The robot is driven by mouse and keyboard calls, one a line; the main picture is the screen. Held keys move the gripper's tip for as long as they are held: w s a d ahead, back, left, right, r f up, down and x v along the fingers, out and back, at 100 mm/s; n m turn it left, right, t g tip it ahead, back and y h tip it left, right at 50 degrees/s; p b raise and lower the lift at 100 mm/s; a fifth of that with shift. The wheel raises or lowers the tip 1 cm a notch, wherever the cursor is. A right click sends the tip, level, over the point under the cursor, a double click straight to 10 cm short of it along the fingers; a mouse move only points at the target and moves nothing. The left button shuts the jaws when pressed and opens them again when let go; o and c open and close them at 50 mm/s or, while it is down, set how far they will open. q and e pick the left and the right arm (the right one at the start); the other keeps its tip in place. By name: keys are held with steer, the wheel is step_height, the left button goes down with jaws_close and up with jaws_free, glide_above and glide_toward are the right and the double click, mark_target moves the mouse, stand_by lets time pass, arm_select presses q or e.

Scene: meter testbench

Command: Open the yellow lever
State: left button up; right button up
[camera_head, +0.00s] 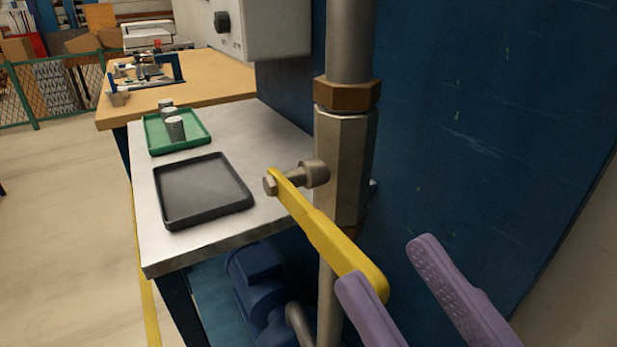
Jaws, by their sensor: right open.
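The yellow lever (328,239) is fixed by a bolt to a valve stem on the vertical metal pipe (342,160). It slants from the bolt down to the right, toward the camera. My right gripper (392,262) has two purple fingers and is open at the lower right. Its left finger is at the lever's lower end and overlaps it in the picture; I cannot tell whether they touch. Its right finger is apart from the lever, in front of the blue panel. My left gripper is not in view.
A metal table (270,150) stands left of the pipe with an empty black tray (161,207) and a green tray (205,142) holding metal cylinders. A blue panel (480,110) stands behind the pipe. A blue motor (257,275) sits below. The floor at left is clear.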

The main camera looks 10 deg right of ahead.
mark_target(329, 226)
steer(key=shift+s+d+f+b, duration=0.1)
steer(key=shift+d+f+b, duration=0.1)
steer(key=shift+f+b, duration=0.25)
steer(key=shift+s+d+f+b, duration=0.15)
steer(key=shift+f+b, duration=0.2)
steer(key=shift+f, duration=0.2)
steer(key=x, duration=0.3)
steer(key=f+x, duration=0.1)
steer(key=x, duration=0.2)
steer(key=f+b+x, duration=0.1)
steer(key=x, duration=0.2)
steer(key=shift+w+a+r, duration=0.1)
steer(key=shift+w+a, duration=0.25)
steer(key=shift+w, duration=0.25)
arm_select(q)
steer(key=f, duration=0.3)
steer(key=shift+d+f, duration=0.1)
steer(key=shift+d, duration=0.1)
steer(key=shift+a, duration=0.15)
arm_select(e)
jaws_close()
